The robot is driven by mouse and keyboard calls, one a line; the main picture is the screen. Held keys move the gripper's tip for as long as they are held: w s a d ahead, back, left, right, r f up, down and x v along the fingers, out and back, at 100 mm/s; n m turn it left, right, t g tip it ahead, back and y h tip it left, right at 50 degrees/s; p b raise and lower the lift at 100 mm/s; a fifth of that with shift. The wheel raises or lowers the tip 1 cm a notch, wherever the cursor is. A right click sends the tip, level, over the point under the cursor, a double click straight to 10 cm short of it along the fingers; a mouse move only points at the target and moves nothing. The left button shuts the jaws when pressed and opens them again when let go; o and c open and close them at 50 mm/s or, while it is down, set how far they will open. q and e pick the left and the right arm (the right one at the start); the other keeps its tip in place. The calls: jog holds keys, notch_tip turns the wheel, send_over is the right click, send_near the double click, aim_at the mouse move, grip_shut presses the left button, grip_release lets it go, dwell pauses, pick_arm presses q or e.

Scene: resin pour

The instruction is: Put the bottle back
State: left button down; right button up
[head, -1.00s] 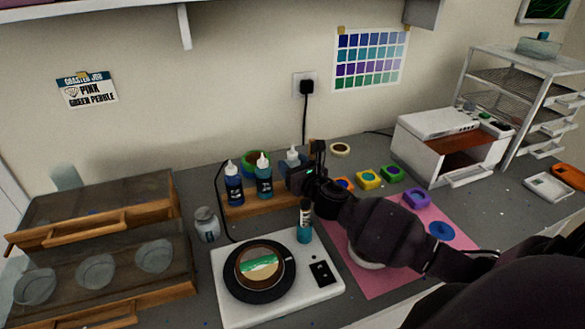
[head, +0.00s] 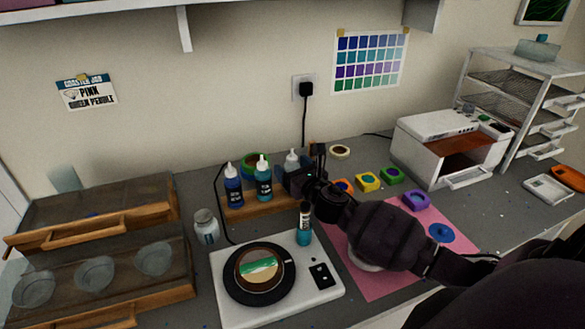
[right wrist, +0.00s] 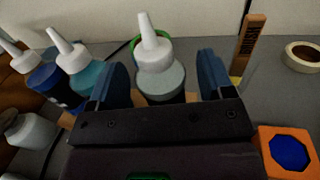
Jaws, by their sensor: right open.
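A bottle with a white nozzle (head: 291,160) stands upright at the right end of a low wooden rack (head: 243,211). My right gripper (head: 297,178) is open around it. In the right wrist view the bottle (right wrist: 160,82) is between the two blue fingers, with a gap visible on at least the right side. Its base is hidden by the gripper. A dark blue bottle (head: 233,187) and a teal bottle (head: 264,180) stand to its left on the rack. My left gripper is not in view.
A white scale (head: 232,310) with a black round plate is in front of the rack, with a small teal bottle (head: 304,229) at its back right corner. A lidded jar (head: 206,226) stands left of the rack. Coloured moulds (head: 367,182) and a pink mat (head: 372,285) lie right.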

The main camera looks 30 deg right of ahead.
jog(key=s, duration=1.1)
jog(key=shift+s+a, duration=0.2)
jog(key=shift+s, duration=0.2)
jog(key=shift+f, duration=0.1)
